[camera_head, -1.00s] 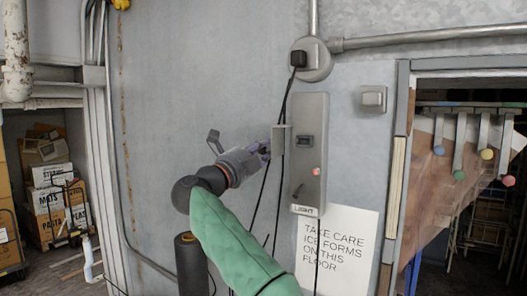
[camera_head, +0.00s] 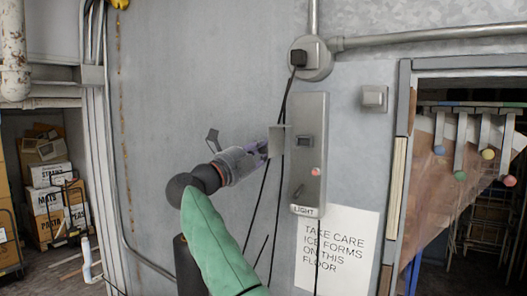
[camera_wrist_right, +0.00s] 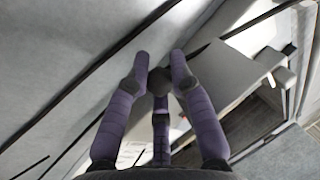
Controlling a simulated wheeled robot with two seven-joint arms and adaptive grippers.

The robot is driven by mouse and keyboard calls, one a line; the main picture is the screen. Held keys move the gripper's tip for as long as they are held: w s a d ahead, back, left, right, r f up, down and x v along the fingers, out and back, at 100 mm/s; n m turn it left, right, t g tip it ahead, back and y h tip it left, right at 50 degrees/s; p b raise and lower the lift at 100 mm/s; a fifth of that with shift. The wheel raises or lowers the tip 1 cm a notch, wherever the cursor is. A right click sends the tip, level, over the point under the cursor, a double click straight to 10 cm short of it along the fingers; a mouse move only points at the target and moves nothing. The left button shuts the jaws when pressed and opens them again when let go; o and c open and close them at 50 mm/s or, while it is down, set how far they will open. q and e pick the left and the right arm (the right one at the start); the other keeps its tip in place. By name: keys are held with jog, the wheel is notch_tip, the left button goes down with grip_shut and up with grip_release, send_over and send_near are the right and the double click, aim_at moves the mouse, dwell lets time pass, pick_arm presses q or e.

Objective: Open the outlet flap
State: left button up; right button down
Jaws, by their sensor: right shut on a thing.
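The grey metal box (camera_head: 310,185) marked LIGHT is on the wall in the head view. The outlet flap (camera_head: 277,140) is a small grey plate standing out at the box's left edge. My right gripper (camera_head: 264,149) comes from the left and is shut at the flap's outer edge; its fingertips are partly hidden there. In the right wrist view my gripper's purple fingers (camera_wrist_right: 161,67) close at the edge of the pale flap plate (camera_wrist_right: 218,72). My left gripper is not in view.
Black cables (camera_head: 271,200) hang down the wall beside the box and behind my wrist. A paper sign (camera_head: 338,250) is below the box. A doorway with hanging levers (camera_head: 460,150) is at the right. Stacked cartons (camera_head: 48,195) stand far left.

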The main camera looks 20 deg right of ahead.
jog(key=shift+s+r, duration=0.1)
jog(key=c, duration=1.1)
grip_release()
jog(key=shift+s+a, duration=0.3)
jog(key=shift+w, duration=0.2)
jog(key=shift+s+a+f, duration=0.1)
jog(key=shift+a+f, duration=0.1)
jog(key=v, duration=1.1)
jog(key=shift+s+a, duration=0.15)
jog(key=shift+s, duration=0.15)
